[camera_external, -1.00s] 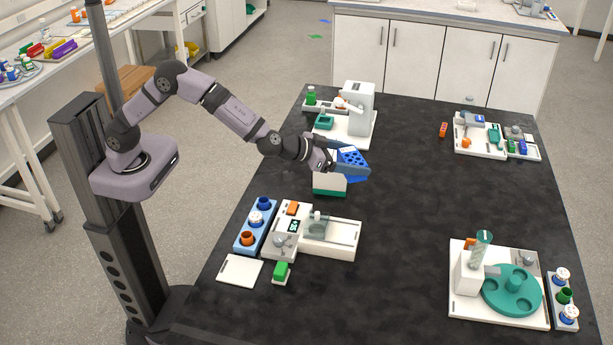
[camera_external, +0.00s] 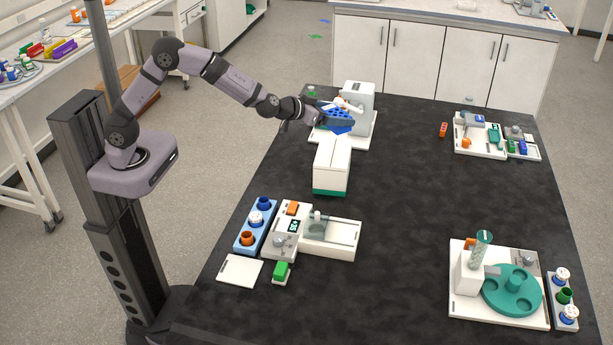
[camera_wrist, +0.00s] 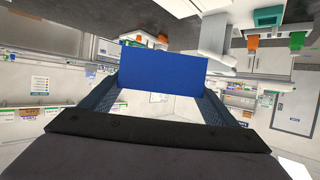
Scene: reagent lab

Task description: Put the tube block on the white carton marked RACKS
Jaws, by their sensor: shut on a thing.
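The blue tube block (camera_external: 340,118), with holes in its top, is held by my gripper (camera_external: 325,115) in the external view. It is up in the air, tilted, and overlaps the far end of the white carton in the picture. In the wrist view the blue block (camera_wrist: 163,68) sits between the two fingers of my gripper (camera_wrist: 160,92), which is shut on it. The white carton (camera_external: 332,160) with a green band at its base stands on the dark table below and in front of the block. No marking on it is readable. Block and carton appear apart.
A white machine (camera_external: 358,98) stands on a base just behind the block. A white-and-grey instrument (camera_external: 330,235) and a blue tube rack (camera_external: 246,240) lie nearer. A green turntable unit (camera_external: 512,290) is at front right.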

